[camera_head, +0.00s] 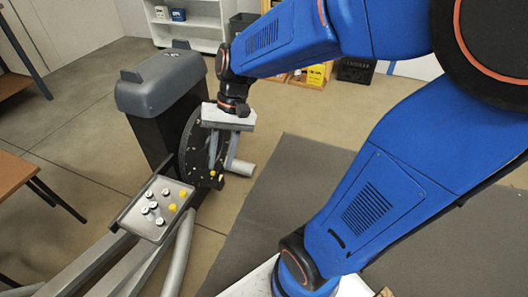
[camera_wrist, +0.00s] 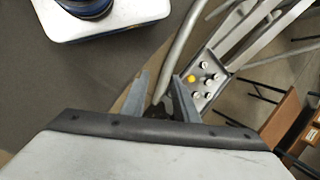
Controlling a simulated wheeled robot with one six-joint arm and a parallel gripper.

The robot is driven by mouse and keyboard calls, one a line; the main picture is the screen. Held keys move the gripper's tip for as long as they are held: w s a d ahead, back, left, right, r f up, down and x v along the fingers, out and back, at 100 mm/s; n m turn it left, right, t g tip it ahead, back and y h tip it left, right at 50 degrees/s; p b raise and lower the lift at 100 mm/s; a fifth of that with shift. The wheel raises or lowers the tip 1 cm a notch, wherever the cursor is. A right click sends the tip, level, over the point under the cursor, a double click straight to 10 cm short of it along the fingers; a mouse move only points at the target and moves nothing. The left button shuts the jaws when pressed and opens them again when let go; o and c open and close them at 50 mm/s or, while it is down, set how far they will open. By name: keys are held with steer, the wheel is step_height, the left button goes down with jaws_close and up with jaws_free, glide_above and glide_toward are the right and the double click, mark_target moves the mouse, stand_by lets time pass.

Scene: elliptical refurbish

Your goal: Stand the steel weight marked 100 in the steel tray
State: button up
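The steel tray (camera_head: 133,217) is fixed on the elliptical machine, left of and below my gripper in the head view. It also shows in the wrist view (camera_wrist: 207,100), right of the fingers. Several small pale metal pieces (camera_head: 158,221) and a few yellow ones (camera_head: 182,194) are in it. No marking is legible, so I cannot tell which piece, if any, is the weight marked 100. My gripper (camera_head: 222,165) is beside the machine's dark round disc, above and to the right of the tray. In the wrist view its two grey fingers (camera_wrist: 160,98) are apart, with nothing visibly held.
The elliptical's grey housing (camera_head: 165,82) and dark disc (camera_head: 195,150) stand close beside my gripper. Grey rails and tubes run below the tray. A dark mat (camera_head: 285,195) lies to the right. Shelves (camera_head: 190,20) and boxes stand at the back; wooden tables are at left.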

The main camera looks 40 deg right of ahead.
steer(key=s+d+r+n+t+h, duration=0.4)
steer(key=s+d+r+t, duration=0.1)
steer(key=s+d, duration=0.3)
steer(key=shift+s+t, duration=0.45)
steer(key=shift+t, duration=0.05)
